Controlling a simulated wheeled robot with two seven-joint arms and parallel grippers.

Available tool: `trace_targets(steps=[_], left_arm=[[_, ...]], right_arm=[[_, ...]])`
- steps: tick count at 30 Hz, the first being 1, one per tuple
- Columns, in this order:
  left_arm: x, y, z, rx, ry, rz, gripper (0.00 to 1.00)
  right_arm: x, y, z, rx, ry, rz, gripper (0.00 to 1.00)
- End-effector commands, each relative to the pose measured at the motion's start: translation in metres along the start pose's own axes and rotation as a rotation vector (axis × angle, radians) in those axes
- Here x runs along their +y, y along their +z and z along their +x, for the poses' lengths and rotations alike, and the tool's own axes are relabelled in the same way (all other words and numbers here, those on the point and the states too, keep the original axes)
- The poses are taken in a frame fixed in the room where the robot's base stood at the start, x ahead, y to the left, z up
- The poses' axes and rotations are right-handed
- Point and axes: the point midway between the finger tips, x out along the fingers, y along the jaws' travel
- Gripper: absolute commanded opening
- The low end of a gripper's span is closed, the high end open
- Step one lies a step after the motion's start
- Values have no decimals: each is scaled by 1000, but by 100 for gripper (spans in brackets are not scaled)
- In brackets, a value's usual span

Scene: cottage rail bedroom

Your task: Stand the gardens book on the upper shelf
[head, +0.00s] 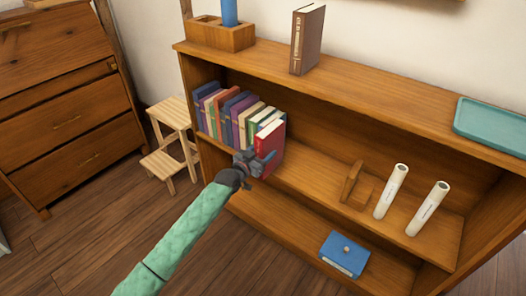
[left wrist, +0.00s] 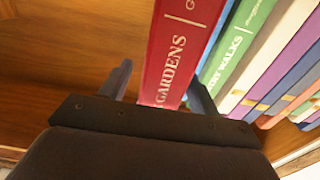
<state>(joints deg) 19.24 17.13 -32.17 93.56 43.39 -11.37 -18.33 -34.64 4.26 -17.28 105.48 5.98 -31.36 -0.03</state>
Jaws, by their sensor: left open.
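The red gardens book (head: 272,137) stands upright at the right end of the row of books on the upper shelf (head: 295,183). Its red spine with the word GARDENS shows in the left wrist view (left wrist: 182,50). My left gripper (head: 257,165) is open at the lower part of the spine, with one finger on each side of it in the left wrist view (left wrist: 160,95). I cannot tell whether the fingers touch the covers. The book's foot is partly hidden by the gripper. My right gripper is not in view.
Several books (head: 225,112) stand left of it, including a green one (left wrist: 238,50). A wooden bookend (head: 352,185) and two white rolls (head: 391,191) are farther right. A blue box (head: 344,254) lies below. A brown book (head: 307,40) stands on top. Shelf space right of the red book is clear.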

Motion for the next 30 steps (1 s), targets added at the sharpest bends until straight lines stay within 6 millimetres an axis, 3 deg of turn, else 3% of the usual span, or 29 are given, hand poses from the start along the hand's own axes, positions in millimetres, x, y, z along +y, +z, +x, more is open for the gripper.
trace_targets(steps=[15, 30], left_arm=[[-1, 0, -68, 1, -1, 1, 62], [0, -3, -99, 2, 0, 1, 62]], right_arm=[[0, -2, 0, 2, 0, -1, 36], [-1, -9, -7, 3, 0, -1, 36]])
